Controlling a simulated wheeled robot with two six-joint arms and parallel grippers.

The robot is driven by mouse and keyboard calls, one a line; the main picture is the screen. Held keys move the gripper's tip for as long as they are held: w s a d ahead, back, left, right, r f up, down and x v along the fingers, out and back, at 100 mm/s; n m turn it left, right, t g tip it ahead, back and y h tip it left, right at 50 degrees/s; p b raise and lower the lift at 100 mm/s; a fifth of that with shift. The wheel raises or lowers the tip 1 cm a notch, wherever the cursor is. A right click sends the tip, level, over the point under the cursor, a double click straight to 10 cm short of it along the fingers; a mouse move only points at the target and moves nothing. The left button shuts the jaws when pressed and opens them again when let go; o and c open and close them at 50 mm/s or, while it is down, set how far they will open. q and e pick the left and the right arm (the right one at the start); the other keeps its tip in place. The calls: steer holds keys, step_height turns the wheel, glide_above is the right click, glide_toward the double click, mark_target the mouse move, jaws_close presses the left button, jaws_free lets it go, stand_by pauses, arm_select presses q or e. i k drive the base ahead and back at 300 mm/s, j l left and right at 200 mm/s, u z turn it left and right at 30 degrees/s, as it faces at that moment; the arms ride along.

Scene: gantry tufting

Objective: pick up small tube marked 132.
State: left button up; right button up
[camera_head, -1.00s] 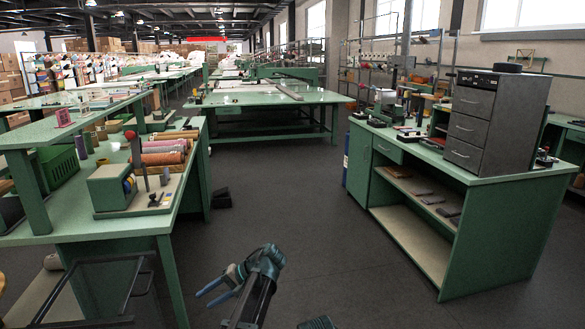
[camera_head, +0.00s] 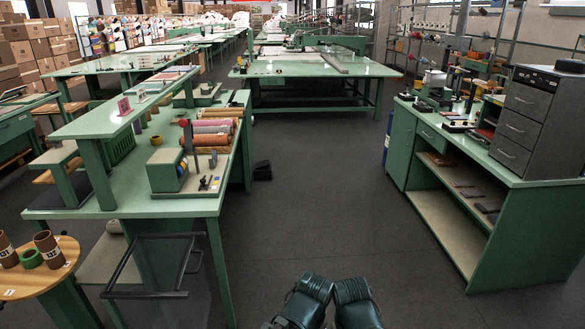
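Two upright brown tubes stand on a round wooden table at the lower left. The nearer brown tube (camera_head: 49,249) carries a pale label whose number is too small to read surely. The other brown tube (camera_head: 7,250) stands to its left, partly cut off by the picture's edge. A green ring-shaped roll (camera_head: 31,258) sits between them. I cannot tell which tube is marked 132. Two dark teal parts of my arms show at the bottom centre, far to the right of the tubes. Neither gripper's fingertips show.
The round table (camera_head: 52,279) stands beside a green workbench (camera_head: 120,205) with a shelf and a dark metal rail (camera_head: 150,294) in front. A green cabinet bench (camera_head: 400,150) stands at the right.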

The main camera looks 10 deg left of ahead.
mark_target(45, 240)
steer(key=u, duration=2)
